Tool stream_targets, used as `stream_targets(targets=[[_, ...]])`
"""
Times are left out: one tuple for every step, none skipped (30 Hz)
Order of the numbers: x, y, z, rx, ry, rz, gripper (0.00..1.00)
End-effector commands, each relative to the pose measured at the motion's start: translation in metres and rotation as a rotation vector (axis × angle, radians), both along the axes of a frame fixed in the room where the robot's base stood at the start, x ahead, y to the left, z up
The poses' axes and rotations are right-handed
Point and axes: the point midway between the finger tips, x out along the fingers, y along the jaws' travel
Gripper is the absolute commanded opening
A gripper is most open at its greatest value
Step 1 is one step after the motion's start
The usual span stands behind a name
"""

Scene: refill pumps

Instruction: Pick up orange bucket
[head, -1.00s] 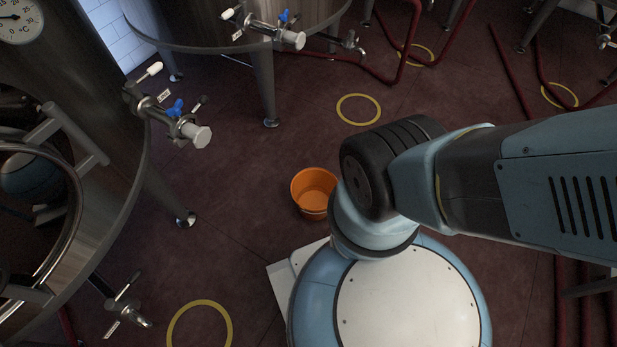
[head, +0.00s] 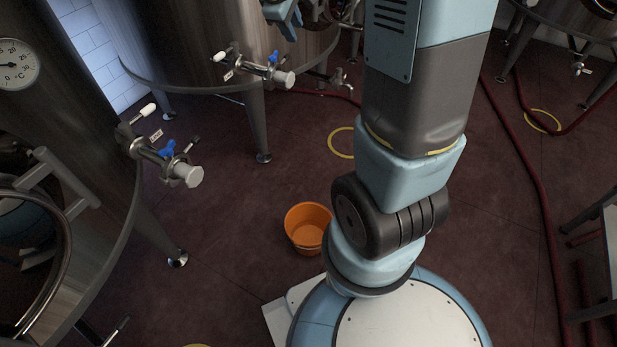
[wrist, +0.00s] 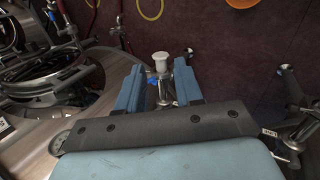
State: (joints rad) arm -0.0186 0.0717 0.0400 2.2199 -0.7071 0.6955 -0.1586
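The orange bucket (head: 306,222) stands upright on the dark red floor in the head view, left of my arm's base. At the top edge of the wrist view, a cut-off orange shape (wrist: 243,2) looks like part of it. My gripper (wrist: 158,82) shows in the wrist view with its two blue fingers apart and nothing held between them. A tap with a white cap (wrist: 160,57) appears between the fingers, beyond them. In the head view, only a small blue part of the arm's far end shows at the top edge, away from the bucket.
Steel tanks stand at left (head: 95,190) and at the back (head: 190,45), with protruding taps (head: 185,172) and legs (head: 258,125). Red hoses (head: 535,160) lie at right. A yellow floor ring (head: 341,143) lies behind the bucket. Floor around the bucket's left side is clear.

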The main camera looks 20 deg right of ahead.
Motion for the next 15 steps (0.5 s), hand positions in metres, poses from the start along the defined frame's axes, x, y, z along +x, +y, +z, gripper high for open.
stream_targets(targets=[[0.012, 0.000, -0.015, -0.021, 0.026, 0.036, 0.36], [0.019, 0.000, -0.022, -0.033, 0.037, 0.058, 0.36], [0.028, 0.000, -0.033, -0.049, 0.054, 0.087, 0.36], [0.034, 0.000, -0.041, -0.061, 0.066, 0.109, 0.36], [0.041, 0.001, -0.049, -0.073, 0.078, 0.132, 0.36], [0.049, 0.001, -0.060, -0.086, 0.094, 0.163, 0.36], [0.055, 0.002, -0.069, -0.097, 0.108, 0.187, 0.36], [0.061, 0.002, -0.077, -0.108, 0.120, 0.211, 0.36], [0.069, 0.003, -0.089, -0.121, 0.136, 0.242, 0.36], [0.074, 0.004, -0.099, -0.130, 0.148, 0.264, 0.36], [0.079, 0.004, -0.108, -0.138, 0.161, 0.289, 0.36], [0.086, 0.005, -0.121, -0.149, 0.177, 0.321, 0.36], [0.091, 0.006, -0.131, -0.158, 0.190, 0.345, 0.36], [0.096, 0.007, -0.141, -0.166, 0.203, 0.370, 0.36], [0.102, 0.009, -0.155, -0.176, 0.219, 0.404, 0.36]])
